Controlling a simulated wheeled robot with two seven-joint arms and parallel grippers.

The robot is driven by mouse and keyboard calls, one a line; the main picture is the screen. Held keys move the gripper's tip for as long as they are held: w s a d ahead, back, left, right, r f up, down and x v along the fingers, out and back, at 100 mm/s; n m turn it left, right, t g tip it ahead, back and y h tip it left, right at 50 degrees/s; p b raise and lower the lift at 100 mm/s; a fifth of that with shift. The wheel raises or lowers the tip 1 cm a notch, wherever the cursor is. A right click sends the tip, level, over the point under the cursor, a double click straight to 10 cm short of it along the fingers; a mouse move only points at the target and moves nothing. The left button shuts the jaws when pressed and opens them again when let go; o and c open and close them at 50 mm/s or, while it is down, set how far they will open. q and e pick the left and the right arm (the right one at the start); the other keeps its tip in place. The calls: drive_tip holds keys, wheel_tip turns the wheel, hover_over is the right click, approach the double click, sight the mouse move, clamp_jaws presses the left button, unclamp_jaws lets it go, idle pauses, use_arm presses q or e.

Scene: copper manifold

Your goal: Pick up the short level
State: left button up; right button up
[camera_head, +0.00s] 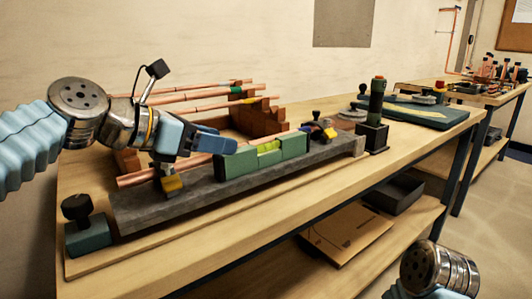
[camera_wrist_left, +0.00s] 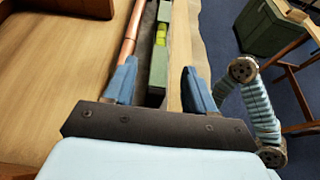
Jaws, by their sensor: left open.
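The short level (camera_head: 262,157) is a green bar with a yellow-green vial in its middle. It rests lengthwise on top of a long grey beam on the workbench. My left gripper (camera_head: 212,140) is at the left end of the level, open and empty. In the left wrist view the level (camera_wrist_left: 159,62) runs away from me between the two blue fingers of the left gripper (camera_wrist_left: 160,88), nearer the left finger. My right arm's wrist shows at the lower right of the head view, but its gripper is out of view.
Copper pipes (camera_head: 195,96) lie in brown stepped racks behind the beam (camera_head: 225,190). Dark clamp knobs (camera_head: 77,207) stand near it. A dark cylinder tool (camera_head: 376,105) and a green mat (camera_head: 432,113) are to the right. The bench's front strip is clear.

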sight(251, 147)
use_arm(q)
drive_tip(key=x, duration=0.6)
drive_tip(key=shift+d, duration=0.1)
drive_tip(key=shift+c, duration=0.4)
drive_tip(key=shift+r, duration=0.1)
clamp_jaws()
